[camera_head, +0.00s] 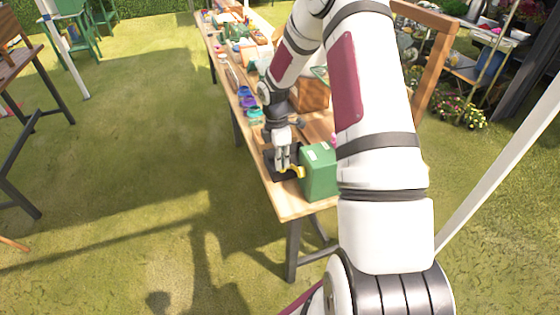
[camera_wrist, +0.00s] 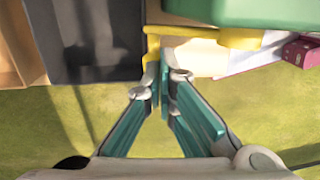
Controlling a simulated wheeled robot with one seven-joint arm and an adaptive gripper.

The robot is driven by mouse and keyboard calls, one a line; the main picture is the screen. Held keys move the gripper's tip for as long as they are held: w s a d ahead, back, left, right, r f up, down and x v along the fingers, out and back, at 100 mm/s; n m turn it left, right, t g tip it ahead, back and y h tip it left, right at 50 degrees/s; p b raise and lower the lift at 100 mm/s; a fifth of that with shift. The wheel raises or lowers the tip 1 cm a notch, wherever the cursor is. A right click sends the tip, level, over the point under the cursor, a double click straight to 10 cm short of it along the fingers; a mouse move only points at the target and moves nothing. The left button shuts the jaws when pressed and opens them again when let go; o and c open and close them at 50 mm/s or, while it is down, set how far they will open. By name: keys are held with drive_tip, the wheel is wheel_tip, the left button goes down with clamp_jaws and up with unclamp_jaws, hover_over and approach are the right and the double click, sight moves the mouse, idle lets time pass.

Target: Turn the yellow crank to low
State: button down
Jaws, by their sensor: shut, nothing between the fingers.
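The yellow crank (camera_head: 294,171) sticks out from the left side of a green box (camera_head: 320,172) near the front end of the wooden table. In the wrist view the crank (camera_wrist: 185,31) runs sideways from the green box (camera_wrist: 240,12), then bends down towards my fingertips. My gripper (camera_head: 283,163) points down beside the crank, and its fingers (camera_wrist: 165,82) are closed together with nothing between them. The fingertips are very near the crank's bent end; I cannot tell whether they touch. No low marking can be read.
The wooden table (camera_head: 285,208) stretches away towards the back. A dark tray (camera_wrist: 95,40) lies beside the crank. Several coloured jars (camera_head: 254,115) stand farther along the table's left edge. Open grass lies left of the table. My arm hides part of the table's right side.

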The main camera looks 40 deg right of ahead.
sight(283, 170)
drive_tip(key=shift+w+f+g+b, duration=0.15)
drive_tip(key=shift+f+g+b, duration=0.65)
drive_tip(key=shift+b, duration=0.4)
drive_tip(key=shift+f+g+y+b, duration=0.4)
drive_tip(key=shift+g+b, duration=0.3)
drive_tip(key=shift+g, duration=0.1)
drive_tip(key=shift+s+a+f, duration=0.1)
drive_tip(key=shift+s, duration=0.25)
drive_tip(key=shift+s+f, duration=0.2)
drive_tip(key=shift+f, duration=0.25)
